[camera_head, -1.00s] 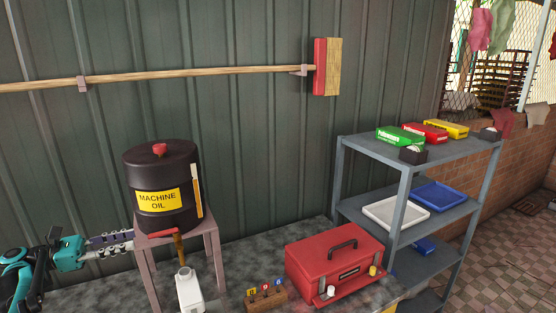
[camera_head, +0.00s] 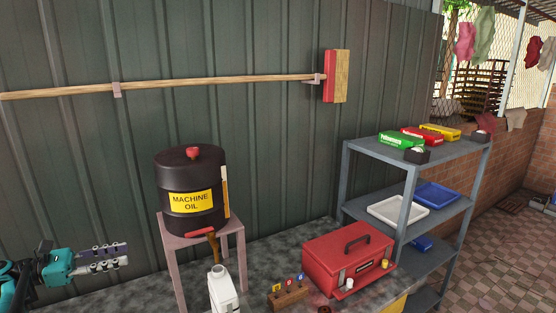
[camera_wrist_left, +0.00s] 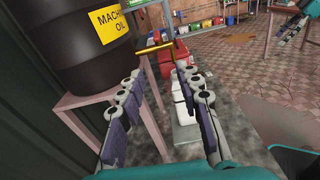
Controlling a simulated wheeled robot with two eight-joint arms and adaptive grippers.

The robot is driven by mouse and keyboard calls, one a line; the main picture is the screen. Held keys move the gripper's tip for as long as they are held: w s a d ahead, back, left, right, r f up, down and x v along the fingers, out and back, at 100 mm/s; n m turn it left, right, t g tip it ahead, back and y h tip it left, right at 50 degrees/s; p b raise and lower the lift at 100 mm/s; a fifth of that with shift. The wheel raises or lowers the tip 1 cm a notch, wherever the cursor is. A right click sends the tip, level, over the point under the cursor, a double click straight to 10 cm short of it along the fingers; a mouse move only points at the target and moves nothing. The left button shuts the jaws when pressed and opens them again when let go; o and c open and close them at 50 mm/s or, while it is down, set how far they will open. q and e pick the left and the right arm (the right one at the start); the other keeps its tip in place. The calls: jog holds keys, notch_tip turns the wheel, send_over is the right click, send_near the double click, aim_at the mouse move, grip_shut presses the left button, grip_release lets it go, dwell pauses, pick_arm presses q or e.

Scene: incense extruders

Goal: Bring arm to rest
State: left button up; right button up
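My left gripper (camera_head: 127,255) is at the lower left of the head view, to the left of the machine oil drum and its stool and apart from both. In the left wrist view its two fingers (camera_wrist_left: 165,105) stand apart with nothing held between them. The black machine oil drum (camera_head: 190,200) stands on a pinkish stool (camera_head: 240,240); it also shows at the upper left of the left wrist view (camera_wrist_left: 75,50). My right gripper does not show clearly in the head view.
A white bottle (camera_head: 222,292) stands below the drum's tap (camera_head: 215,248). A red toolbox (camera_head: 345,258) and a small wooden holder (camera_head: 288,297) are on the bench. A grey shelf (camera_head: 415,175) with boxes and trays stands at the right. Tiled floor lies beyond it.

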pick_arm(q)
jog(key=s+d+f+m+g+y+b, duration=0.1)
jog(key=s+d+f+m+g+y, duration=0.25)
jog(key=d, duration=0.75)
jog(key=s+d+f+m+y, duration=0.35)
jog(key=d+f+m, duration=0.2)
jog(key=d, duration=0.65)
jog(key=s+d+f+m+t+y+b, duration=0.1)
jog(key=s+d+f+m+t+y, duration=0.1)
jog(key=s+f+m+y, duration=0.5)
jog(key=s+f+m, duration=0.3)
jog(key=s+m, duration=0.3)
jog(key=m, duration=0.1)
jog(key=shift+s+d+f+m+y, duration=0.15)
jog(key=shift+s+d+m+y, duration=0.15)
jog(key=shift+d+y, duration=0.1)
